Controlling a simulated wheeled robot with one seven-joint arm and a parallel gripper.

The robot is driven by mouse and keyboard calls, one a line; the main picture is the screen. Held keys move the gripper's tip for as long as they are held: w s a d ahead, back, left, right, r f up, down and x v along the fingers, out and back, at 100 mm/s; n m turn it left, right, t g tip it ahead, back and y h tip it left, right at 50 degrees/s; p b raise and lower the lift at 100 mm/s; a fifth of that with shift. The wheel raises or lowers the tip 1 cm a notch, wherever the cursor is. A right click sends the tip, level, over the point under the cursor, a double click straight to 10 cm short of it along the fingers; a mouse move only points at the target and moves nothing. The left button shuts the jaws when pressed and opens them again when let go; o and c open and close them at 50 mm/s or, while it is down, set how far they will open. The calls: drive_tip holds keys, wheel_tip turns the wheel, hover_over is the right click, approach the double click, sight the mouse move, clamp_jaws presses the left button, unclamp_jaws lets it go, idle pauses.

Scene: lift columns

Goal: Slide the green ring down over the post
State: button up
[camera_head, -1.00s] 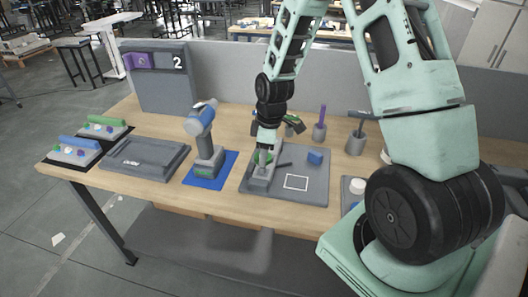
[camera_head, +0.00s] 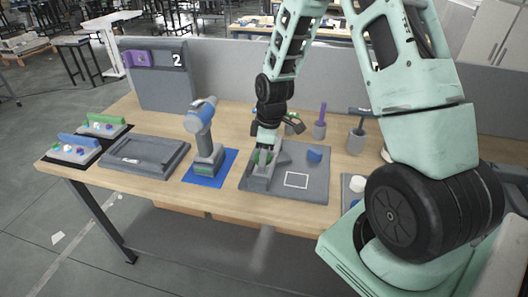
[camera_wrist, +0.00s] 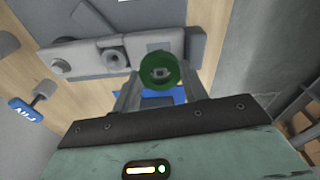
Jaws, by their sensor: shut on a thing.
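The green ring (camera_wrist: 147,82) is held between the two fingertips of my gripper (camera_wrist: 160,78) in the wrist view. A grey, square-looking shape shows through the ring's hole; I cannot tell for certain whether it is the post. The fixture shows in the wrist view as a long grey block (camera_wrist: 85,62) with round features, beside and behind the ring. The ring's exact height over the fixture is unclear.
The fixture is on a grey mat (camera_head: 312,194) with a white square outline and a blue piece (camera_head: 314,155). A drill (camera_head: 202,130) stands on a blue mat to the left. Holders with upright tools (camera_head: 320,128) stand behind right. A grey tray (camera_head: 145,155) lies further left.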

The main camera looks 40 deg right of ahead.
sight(264, 171)
drive_tip(key=shift+f, duration=0.15)
drive_tip(key=shift+f, duration=0.25)
drive_tip(key=shift+f+b, duration=0.85)
drive_tip(key=shift+f, duration=0.2)
idle(1.2)
drive_tip(key=shift+f, duration=0.3)
drive_tip(key=shift+f, duration=0.25)
idle(0.4)
drive_tip(key=o, duration=1.1)
drive_tip(key=shift+c, duration=0.2)
drive_tip(key=shift+s+a, duration=0.1)
